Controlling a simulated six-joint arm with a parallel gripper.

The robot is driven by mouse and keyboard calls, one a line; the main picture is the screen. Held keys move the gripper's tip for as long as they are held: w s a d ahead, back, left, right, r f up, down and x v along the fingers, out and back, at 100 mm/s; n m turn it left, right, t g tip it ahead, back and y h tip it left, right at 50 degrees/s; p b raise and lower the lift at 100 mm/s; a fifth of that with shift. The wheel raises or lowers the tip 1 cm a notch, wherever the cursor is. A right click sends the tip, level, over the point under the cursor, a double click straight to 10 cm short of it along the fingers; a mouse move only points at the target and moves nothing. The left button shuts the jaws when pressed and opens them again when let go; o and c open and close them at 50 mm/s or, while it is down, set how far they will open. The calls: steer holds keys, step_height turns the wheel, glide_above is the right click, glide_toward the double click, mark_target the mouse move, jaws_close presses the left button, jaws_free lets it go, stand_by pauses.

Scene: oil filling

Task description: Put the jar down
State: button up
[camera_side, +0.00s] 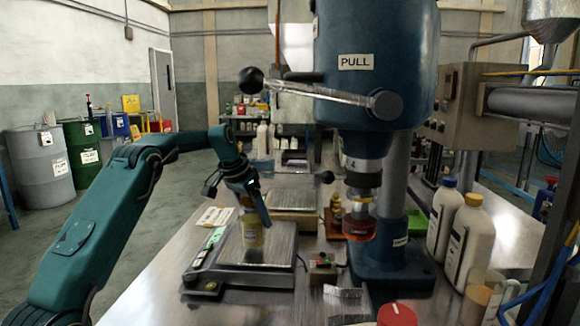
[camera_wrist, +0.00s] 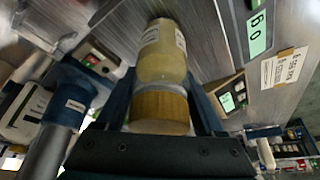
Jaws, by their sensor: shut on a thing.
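The jar (camera_side: 251,232) is a small pale yellow vessel with a white label. In the wrist view the jar (camera_wrist: 163,58) shows its amber body and a gold-brown lid. My gripper (camera_side: 250,203) is shut on the jar from above, with its fingers on both sides of the lid in the wrist view (camera_wrist: 162,105). The jar looks upright over the left part of the scale's steel plate (camera_side: 275,246). I cannot tell whether its base touches the plate. The scale's green display (camera_wrist: 260,34) is lit.
The blue filling machine (camera_side: 375,70) stands right of the scale, with an amber cup (camera_side: 358,229) under its head. A small switch box (camera_side: 322,268) sits between them. White bottles (camera_side: 466,240) stand at the right. Bare steel table (camera_side: 150,302) lies at the front left.

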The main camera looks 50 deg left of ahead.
steer(key=shift+f, duration=0.65)
steer(key=shift+f, duration=0.2)
steer(key=o, duration=1.5)
